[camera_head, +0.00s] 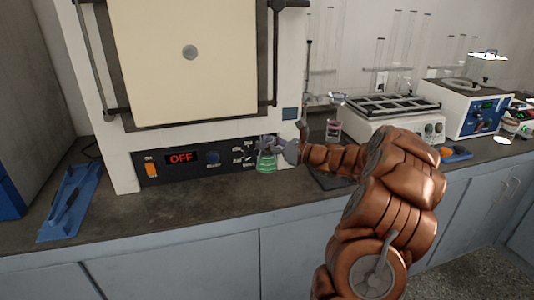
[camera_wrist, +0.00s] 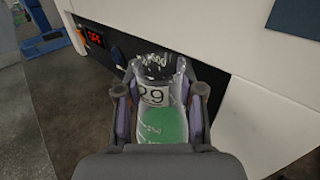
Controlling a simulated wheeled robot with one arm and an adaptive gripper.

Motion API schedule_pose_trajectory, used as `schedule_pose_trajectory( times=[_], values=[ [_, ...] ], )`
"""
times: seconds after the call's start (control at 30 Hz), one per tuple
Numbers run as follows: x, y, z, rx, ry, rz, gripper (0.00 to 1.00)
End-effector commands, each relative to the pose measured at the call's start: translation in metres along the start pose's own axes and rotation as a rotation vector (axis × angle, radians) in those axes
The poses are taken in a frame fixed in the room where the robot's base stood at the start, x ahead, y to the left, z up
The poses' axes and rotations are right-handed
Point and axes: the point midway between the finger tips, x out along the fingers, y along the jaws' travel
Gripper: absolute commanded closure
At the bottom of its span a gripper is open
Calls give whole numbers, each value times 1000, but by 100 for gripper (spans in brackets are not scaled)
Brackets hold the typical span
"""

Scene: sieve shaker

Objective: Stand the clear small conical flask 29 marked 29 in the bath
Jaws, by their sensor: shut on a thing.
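The conical flask (camera_head: 266,163) is small and clear, with green liquid inside. In the wrist view the flask (camera_wrist: 155,120) bears a white label reading 29. My gripper (camera_head: 272,147) is shut on it, with one finger on each side in the wrist view (camera_wrist: 160,92). The flask is about upright in front of the oven's control panel, seemingly just above the bench. A white box with a blue control panel (camera_head: 465,121) and an open-looking top stands at the back right and looks like the bath. Its inside is hidden.
The large oven (camera_head: 122,150), its display reading OFF, stands close behind the flask. A white shaker plate (camera_head: 385,128), a small vessel with reddish liquid (camera_head: 333,130) and tall glass cylinders (camera_head: 380,60) stand to the right. A blue stand (camera_head: 68,205) is left. The front bench (camera_head: 190,210) is clear.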

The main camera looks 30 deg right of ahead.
Motion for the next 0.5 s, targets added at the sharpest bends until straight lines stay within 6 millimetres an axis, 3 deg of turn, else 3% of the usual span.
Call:
schedule_pose_trajectory(
  times=[0.3,0.5],
  values=[
    [1,0,-31,2,1,0,100],
    [1,0,-35,-1,1,0,100]
  ],
)
